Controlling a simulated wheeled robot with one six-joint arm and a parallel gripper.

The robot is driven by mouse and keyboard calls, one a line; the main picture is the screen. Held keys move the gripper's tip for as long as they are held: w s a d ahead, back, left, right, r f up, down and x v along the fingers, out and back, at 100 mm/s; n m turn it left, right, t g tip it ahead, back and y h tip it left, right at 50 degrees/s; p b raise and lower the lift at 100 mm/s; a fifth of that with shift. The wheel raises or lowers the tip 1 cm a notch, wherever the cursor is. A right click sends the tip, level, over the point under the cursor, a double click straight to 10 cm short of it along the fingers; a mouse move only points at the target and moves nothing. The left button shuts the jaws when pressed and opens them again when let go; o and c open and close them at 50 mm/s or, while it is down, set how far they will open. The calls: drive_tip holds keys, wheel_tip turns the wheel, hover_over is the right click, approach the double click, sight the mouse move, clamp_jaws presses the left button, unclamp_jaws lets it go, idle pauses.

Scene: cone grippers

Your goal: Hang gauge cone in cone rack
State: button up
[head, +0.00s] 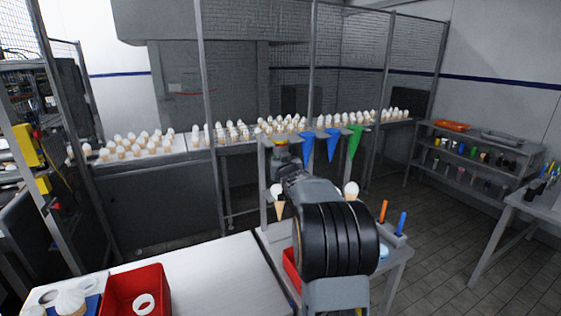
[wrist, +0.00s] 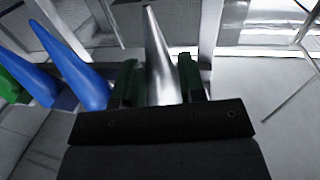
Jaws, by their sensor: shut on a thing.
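A silver metal cone, which I take as the gauge cone (wrist: 160,65), is held between the green fingers of my gripper (wrist: 158,82). In the wrist view its narrow tip points up. In the head view the cone and the fingers are hidden behind my arm. The cone rack (head: 265,165) stands ahead of my arm. Two blue cones (head: 307,146) (head: 333,145) and a green cone (head: 355,141) hang from it, tips down. In the wrist view the blue cones (wrist: 75,75) and green cone (wrist: 12,88) are left of the silver cone, apart from it.
Orange (head: 383,211) and blue (head: 402,223) handles stand at the right. A white table (head: 215,270) with a red bin (head: 118,290) is at front left. A mesh fence (head: 345,60) rises behind the rack.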

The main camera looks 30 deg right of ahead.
idle(0.4)
drive_tip(key=o, duration=1.3)
drive_tip(key=shift+c, duration=0.2)
drive_tip(key=shift+s, duration=0.1)
drive_tip(key=d+b+v, duration=0.1)
drive_tip(key=v, duration=0.7)
drive_tip(key=shift+s, duration=0.6)
drive_tip(key=shift+d, duration=0.15)
